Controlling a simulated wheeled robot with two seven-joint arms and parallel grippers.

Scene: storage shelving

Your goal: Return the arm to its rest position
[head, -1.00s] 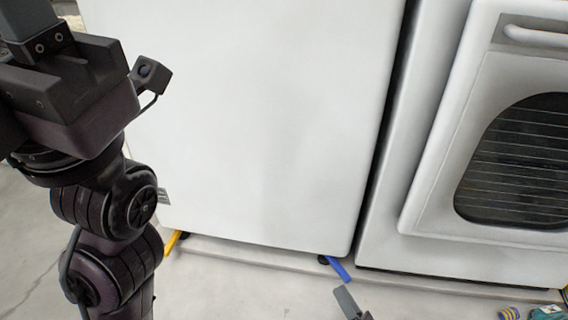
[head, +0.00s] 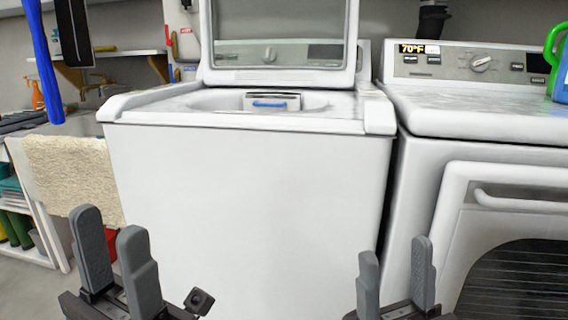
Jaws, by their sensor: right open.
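My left gripper (head: 115,258) is at the lower left in the head view, its two grey fingers pointing up and apart, with nothing between them. My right gripper (head: 393,276) is at the bottom right of centre, its fingers upright and apart, also empty. Both stand in front of a white washing machine (head: 240,190). Neither gripper appears to hold anything. The arms behind the grippers are mostly below the picture edge.
The washer's lid (head: 278,40) is raised. A white dryer (head: 475,125) stands at right, with a green-handled blue container (head: 560,70) on top. A beige towel (head: 75,175) hangs at left beside shelving (head: 35,250). Bare floor shows at lower left.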

